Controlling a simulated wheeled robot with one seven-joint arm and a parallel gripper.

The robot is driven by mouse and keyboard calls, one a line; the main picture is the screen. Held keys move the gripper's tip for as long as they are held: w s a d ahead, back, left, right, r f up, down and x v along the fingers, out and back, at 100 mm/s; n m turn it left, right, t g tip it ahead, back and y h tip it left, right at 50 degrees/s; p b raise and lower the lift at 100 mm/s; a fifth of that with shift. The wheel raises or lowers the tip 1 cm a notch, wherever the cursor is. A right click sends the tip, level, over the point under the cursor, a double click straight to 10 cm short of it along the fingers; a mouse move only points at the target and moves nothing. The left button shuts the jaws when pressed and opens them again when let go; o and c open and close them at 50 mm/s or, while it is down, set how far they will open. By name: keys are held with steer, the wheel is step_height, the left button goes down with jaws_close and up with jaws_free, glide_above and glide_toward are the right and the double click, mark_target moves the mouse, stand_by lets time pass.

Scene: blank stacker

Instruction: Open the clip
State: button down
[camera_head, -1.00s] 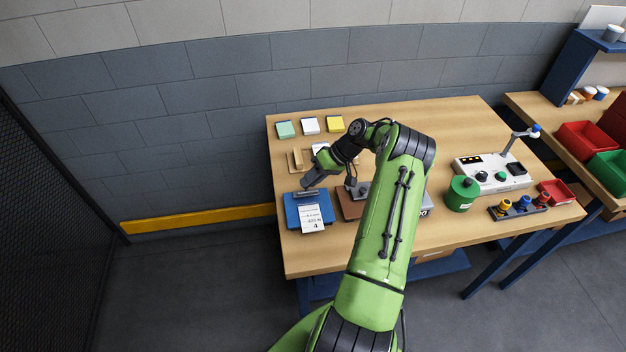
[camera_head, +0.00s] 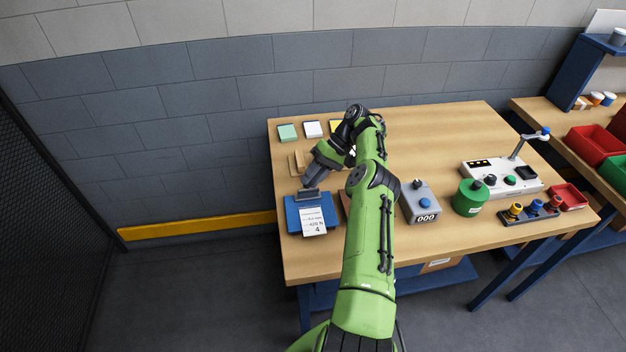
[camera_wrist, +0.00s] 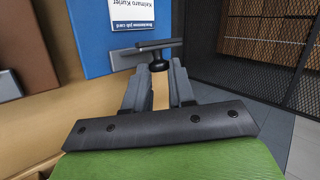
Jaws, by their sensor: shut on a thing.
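A blue clipboard (camera_head: 292,220) lies on the table's left part with a white job card (camera_head: 313,222) on it. Its dark grey clip (camera_head: 307,195) is at the back edge of the board. My gripper (camera_head: 308,187) is at the clip. In the wrist view, the clip's bar (camera_wrist: 147,48) crosses in front of my gripper (camera_wrist: 160,84), with its round black knob between my fingertips. My fingers are shut on this knob. The blue board (camera_wrist: 93,42) and the card (camera_wrist: 132,14) lie beyond. I cannot tell how far the clip is raised.
Note pads, one green (camera_head: 288,132) and one white (camera_head: 313,129), lie at the back left. A grey counter box (camera_head: 420,203), a green canister (camera_head: 468,197) and a white control panel (camera_head: 503,177) stand to the right. My arm hides part of the table's middle.

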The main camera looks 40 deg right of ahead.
stand_by(0.4)
steer(key=c, duration=1)
jaws_free()
